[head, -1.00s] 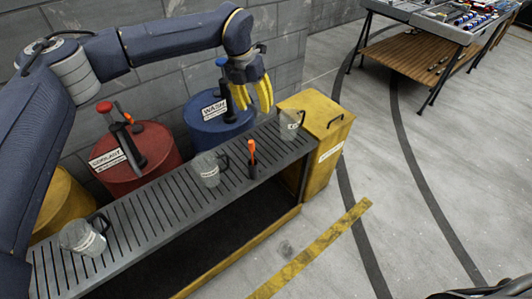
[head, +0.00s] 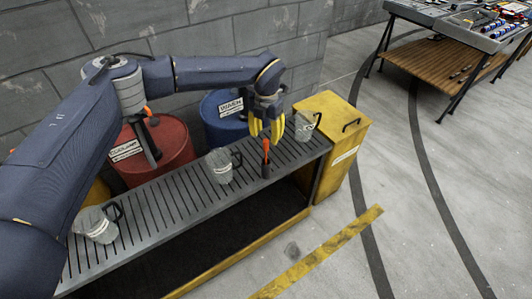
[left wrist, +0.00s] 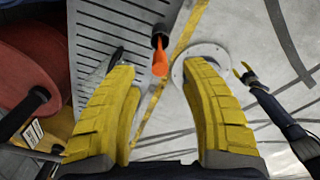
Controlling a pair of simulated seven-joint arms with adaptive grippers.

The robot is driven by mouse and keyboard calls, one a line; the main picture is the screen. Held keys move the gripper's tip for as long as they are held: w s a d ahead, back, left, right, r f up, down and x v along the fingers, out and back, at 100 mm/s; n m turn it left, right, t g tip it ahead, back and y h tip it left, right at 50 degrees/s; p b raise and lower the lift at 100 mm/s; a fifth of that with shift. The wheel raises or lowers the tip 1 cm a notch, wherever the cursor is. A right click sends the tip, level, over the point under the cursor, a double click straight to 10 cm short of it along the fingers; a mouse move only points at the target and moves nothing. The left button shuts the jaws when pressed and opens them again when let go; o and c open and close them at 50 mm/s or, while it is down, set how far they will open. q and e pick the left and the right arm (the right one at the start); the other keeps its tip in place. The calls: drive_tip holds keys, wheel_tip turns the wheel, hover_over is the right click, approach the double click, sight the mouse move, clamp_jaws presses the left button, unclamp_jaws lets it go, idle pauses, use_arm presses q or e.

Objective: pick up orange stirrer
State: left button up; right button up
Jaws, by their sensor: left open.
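The orange stirrer (head: 266,146) stands upright in a small dark holder (head: 265,170) on the slatted bench top, between two mugs. In the left wrist view the orange stirrer (left wrist: 160,62) shows between the yellow fingers, near their tips. My left gripper (head: 267,130) is open, pointing down, just above and behind the stirrer, with nothing in its grip. What looks like my right gripper (left wrist: 246,73) shows small at the right of the left wrist view; its fingers are too small to judge.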

sight(266, 146)
use_arm(q)
drive_tip(key=shift+f, duration=3.15)
drive_tip(key=shift+c, duration=0.2)
clamp_jaws()
